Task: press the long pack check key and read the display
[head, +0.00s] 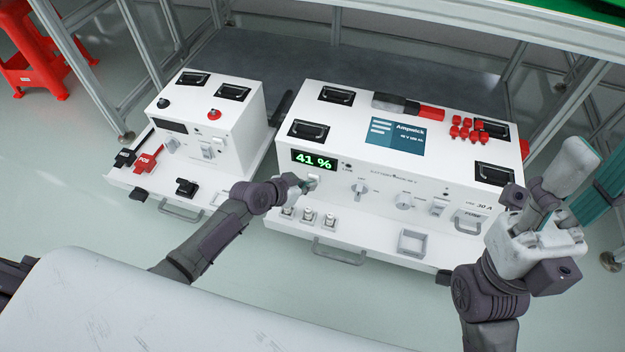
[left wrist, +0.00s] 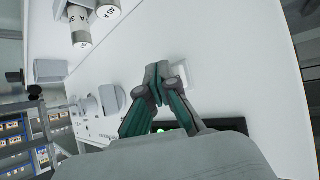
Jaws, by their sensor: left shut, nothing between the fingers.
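The long white pack (head: 460,165) stands at centre right, with a small black display (head: 314,160) at the left of its front panel. The display shows "41 %" in green. The pale check key (head: 313,180) is just below it, partly hidden by my left gripper (head: 306,184). In the left wrist view, my left gripper (left wrist: 164,77) is shut and empty, its tips at the white key (left wrist: 184,76); whether they touch it I cannot tell. The dark display (left wrist: 235,124) is partly hidden behind the fingers there. My right gripper (head: 560,200) is raised at the right, its finger gap unclear.
A smaller white box (head: 205,125) with a dark display stands to the left, red and black connectors (head: 145,162) on its lower ledge. Knobs (head: 360,197) line the long pack's front. Metal frame posts (head: 85,65) and a red stool (head: 35,60) stand around.

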